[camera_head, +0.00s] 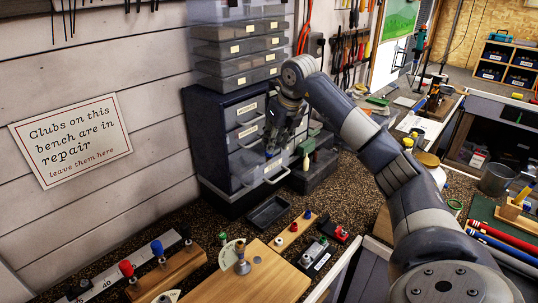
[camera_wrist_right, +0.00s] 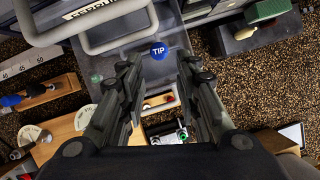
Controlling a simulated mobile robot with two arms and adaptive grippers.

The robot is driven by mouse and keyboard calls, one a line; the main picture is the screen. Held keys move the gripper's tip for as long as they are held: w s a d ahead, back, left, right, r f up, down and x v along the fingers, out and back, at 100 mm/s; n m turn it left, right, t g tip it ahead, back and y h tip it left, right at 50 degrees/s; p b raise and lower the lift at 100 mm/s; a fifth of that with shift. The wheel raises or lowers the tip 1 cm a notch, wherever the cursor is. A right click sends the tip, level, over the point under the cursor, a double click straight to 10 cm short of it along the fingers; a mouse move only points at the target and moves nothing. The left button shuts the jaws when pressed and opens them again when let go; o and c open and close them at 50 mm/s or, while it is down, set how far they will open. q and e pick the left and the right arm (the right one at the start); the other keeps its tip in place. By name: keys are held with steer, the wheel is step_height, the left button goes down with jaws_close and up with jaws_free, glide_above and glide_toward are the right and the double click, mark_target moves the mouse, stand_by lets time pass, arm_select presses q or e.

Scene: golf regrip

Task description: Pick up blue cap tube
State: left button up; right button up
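The cap looks apart from both fingers. My right gripper (camera_wrist_right: 160,66) is open and empty, its two dark fingers pointing down towards the bench. In the head view my right gripper (camera_head: 279,143) is in front of the dark drawer cabinet (camera_head: 222,150), by its lower drawers. My left gripper is not in view.
A small black tray (camera_head: 268,212) lies on the speckled bench before the cabinet. A wooden board (camera_head: 225,285) and a block with red and blue knobs (camera_head: 172,272) stand nearer. Drawer handles (camera_wrist_right: 118,35) jut out close to the fingers.

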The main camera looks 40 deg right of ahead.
mark_target(269, 158)
steer(key=shift+w+f, duration=0.45)
steer(key=shift+f, duration=0.15)
steer(key=p+x, duration=0.3)
steer(key=x, duration=0.1)
steer(key=shift+p, duration=0.3)
steer(key=shift+w+f, duration=0.2)
steer(key=shift+f, duration=0.1)
steer(key=shift+d+f, duration=0.1)
steer(key=shift+f, duration=0.05)
steer(key=shift+w, duration=0.1)
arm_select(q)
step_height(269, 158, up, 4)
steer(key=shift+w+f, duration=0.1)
arm_select(e)
jaws_close()
